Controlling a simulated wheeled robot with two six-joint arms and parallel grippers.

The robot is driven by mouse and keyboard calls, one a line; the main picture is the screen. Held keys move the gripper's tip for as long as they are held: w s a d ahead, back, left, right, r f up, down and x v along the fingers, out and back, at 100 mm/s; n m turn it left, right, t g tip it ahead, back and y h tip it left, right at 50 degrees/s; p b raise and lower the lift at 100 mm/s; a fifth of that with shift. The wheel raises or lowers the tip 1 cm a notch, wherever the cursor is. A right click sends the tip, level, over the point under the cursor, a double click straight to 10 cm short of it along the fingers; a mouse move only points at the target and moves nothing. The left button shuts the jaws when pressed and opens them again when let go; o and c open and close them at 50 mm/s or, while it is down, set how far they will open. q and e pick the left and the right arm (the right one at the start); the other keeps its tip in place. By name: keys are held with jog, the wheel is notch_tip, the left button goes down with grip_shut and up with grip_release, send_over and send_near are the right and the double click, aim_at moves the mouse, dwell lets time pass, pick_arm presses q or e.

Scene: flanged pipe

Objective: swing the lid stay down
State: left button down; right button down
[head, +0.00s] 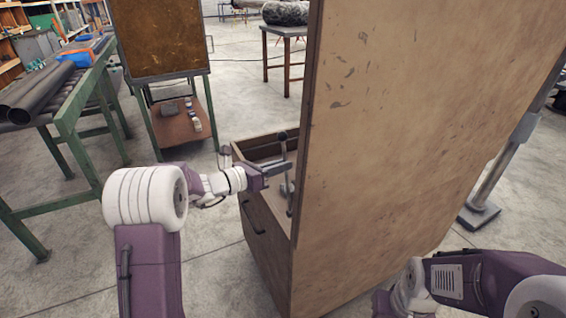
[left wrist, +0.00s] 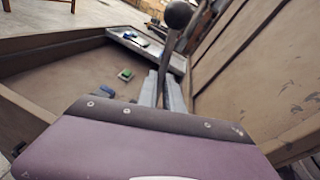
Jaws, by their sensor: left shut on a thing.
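The lid stay is a slim metal bar with a dark round knob (left wrist: 178,14) at its top; in the head view the bar (head: 290,200) stands steeply inside the chest beside the raised lid (head: 410,130). My left gripper (head: 278,172) is shut on the stay below the knob. In the left wrist view, its fingers (left wrist: 162,92) close around the lower bar, and the purple gripper body hides what lies beneath. The wooden chest (head: 262,232) is open. Of my right gripper only part of the body (head: 383,303) shows at the bottom edge; its fingers are out of frame.
Inside the chest lie a small green item (left wrist: 126,75) and a tray (left wrist: 115,35) with small items. A green-framed bench (head: 75,115) with pipes stands at the left, and a small stand (head: 175,125) stands behind the chest. The floor left of the chest is clear.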

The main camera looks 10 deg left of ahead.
dwell(0.3)
pick_arm(q)
jog(key=c, duration=1.5)
grip_release()
